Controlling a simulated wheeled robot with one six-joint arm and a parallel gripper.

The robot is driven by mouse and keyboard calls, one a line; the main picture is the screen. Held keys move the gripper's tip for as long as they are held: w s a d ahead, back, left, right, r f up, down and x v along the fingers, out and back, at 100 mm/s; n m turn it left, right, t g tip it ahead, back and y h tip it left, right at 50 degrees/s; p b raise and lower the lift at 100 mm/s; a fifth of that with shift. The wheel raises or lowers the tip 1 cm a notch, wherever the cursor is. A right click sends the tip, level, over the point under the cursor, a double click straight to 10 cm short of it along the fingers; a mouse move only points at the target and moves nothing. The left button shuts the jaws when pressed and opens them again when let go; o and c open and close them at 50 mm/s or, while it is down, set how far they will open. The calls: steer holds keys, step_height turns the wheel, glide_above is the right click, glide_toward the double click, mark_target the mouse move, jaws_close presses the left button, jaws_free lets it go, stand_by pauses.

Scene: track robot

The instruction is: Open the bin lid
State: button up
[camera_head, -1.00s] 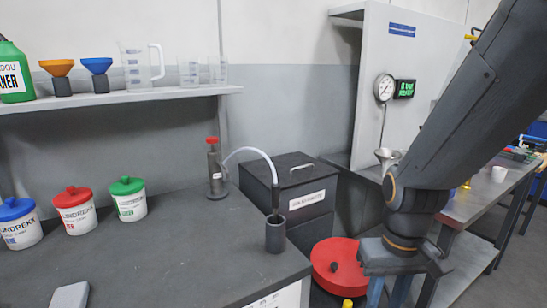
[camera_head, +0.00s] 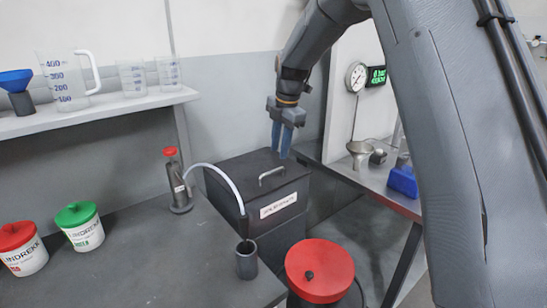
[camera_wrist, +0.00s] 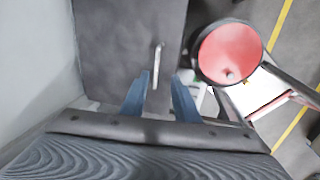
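The dark grey bin (camera_head: 297,220) stands beside the bench with a white label on its front. Its flat lid (camera_head: 240,174) is shut and carries a pale bar handle (camera_head: 272,175). My gripper (camera_head: 280,150) points down above the back right part of the lid, behind the handle in the head view. In the wrist view, my gripper (camera_wrist: 163,84) is open, with blue fingers apart and nothing between the tips. The handle (camera_wrist: 157,66) lies ahead of the fingers there, roughly in line with the gap. I see no contact with it.
A red-lidded round container (camera_head: 320,272) stands close in front of the bin. A pump with a curved hose (camera_head: 220,178) and a dark cup (camera_head: 246,262) are on the bench at left. A metal side table (camera_head: 385,183) with funnels stands at right.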

steer(key=p, duration=0.2)
glide_above(275, 180)
step_height(275, 180, down, 6)
steer(key=shift+s+a+f, duration=0.15)
steer(key=shift+f, duration=0.6)
steer(key=shift+c, duration=0.3)
jaws_close()
